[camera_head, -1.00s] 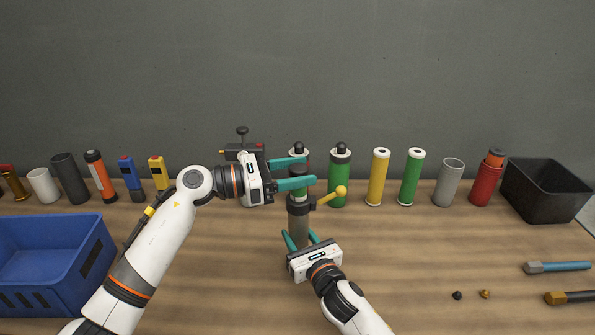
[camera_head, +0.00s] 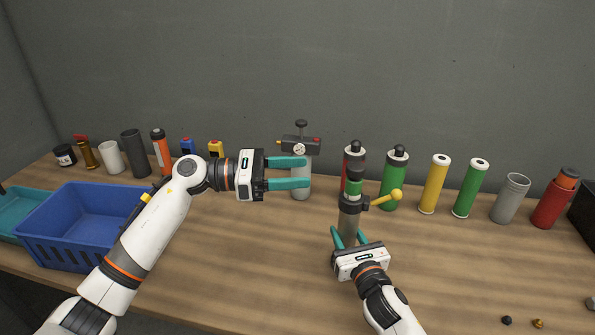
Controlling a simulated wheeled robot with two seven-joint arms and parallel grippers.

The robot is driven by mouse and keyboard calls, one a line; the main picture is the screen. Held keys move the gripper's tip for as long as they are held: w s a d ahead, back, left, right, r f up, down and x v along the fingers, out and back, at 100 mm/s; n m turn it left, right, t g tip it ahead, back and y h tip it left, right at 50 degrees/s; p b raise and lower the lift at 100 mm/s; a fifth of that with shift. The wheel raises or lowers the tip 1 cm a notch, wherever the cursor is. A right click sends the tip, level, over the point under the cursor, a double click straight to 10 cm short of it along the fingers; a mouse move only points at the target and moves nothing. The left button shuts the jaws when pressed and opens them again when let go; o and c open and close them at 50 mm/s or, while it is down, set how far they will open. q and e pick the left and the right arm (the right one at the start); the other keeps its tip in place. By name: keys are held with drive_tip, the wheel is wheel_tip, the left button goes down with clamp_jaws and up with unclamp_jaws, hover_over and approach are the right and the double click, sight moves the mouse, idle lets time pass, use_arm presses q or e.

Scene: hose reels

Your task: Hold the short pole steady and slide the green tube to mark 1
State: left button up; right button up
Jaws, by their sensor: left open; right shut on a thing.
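The short pole (camera_head: 348,224) stands upright near the middle of the table, dark grey with a lever ending in a yellow knob (camera_head: 396,195). The green tube (camera_head: 354,188) sits around its upper part. I cannot make out mark 1 or any numbering. My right gripper (camera_head: 350,238) is shut on the lower part of the pole, from the front. My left gripper (camera_head: 306,172) is open and empty, to the left of the green tube and apart from it. Its fingers point right, and they partly cover a grey gauge device (camera_head: 300,146) behind them.
A red bottle (camera_head: 348,163) and a green bottle (camera_head: 396,172) stand close behind the pole. Yellow (camera_head: 434,186) and green (camera_head: 470,189) cylinders stand farther right. A blue basket (camera_head: 75,220) is at the left. The table's front middle is clear.

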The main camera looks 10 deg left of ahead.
drive_tip(key=o, duration=1.3)
